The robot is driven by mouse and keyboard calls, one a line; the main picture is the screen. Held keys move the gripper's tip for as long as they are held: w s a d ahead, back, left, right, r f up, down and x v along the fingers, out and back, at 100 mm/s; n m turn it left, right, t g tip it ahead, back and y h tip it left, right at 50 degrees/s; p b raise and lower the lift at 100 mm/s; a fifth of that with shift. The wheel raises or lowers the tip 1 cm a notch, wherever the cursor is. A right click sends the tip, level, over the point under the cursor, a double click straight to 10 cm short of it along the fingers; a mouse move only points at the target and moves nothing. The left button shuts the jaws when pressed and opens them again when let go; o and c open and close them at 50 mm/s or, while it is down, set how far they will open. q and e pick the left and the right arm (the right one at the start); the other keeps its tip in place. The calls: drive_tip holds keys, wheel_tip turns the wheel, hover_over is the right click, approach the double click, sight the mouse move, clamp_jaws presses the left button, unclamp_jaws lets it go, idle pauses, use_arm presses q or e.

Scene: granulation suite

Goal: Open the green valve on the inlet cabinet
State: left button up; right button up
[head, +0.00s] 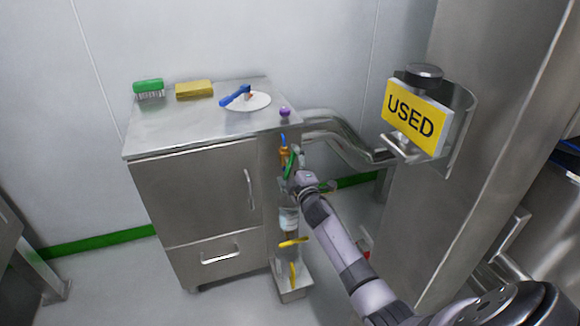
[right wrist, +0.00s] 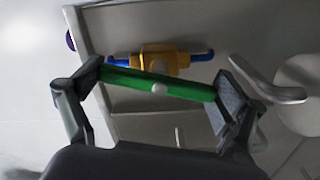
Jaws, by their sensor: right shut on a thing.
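The green valve handle (head: 290,162) is on the right side of the steel inlet cabinet (head: 195,190), by an orange-yellow valve body (head: 283,155). In the right wrist view the green handle (right wrist: 158,84) runs slightly slanted between my two finger pads, in front of the yellow valve body (right wrist: 160,60) with blue ends. My right gripper (right wrist: 160,87) is shut on the green handle, one finger at each end of it. In the head view my right gripper (head: 300,183) reaches the cabinet side from the lower right and partly hides the fittings. My left gripper is not in view.
A green brush (head: 148,88), a yellow sponge (head: 194,90) and a white dish (head: 250,101) with a blue-handled tool stand on the cabinet top. Yellow handles (head: 293,242) sit below the gripper. A steel column with a USED sign (head: 411,115) stands at right.

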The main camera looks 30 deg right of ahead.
drive_tip(key=n, duration=0.2)
drive_tip(key=shift+f+n, duration=0.1)
drive_tip(key=shift+n, duration=0.2)
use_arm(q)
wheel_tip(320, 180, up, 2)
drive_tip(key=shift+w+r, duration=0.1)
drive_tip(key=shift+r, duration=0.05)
use_arm(e)
drive_tip(key=shift+n, duration=0.5)
use_arm(q)
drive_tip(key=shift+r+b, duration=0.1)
drive_tip(key=shift+b, duration=0.2)
use_arm(e)
drive_tip(key=o, duration=0.8)
drive_tip(key=shift+c, duration=0.2)
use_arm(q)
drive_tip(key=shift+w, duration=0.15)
use_arm(e)
drive_tip(key=shift+o, duration=0.6)
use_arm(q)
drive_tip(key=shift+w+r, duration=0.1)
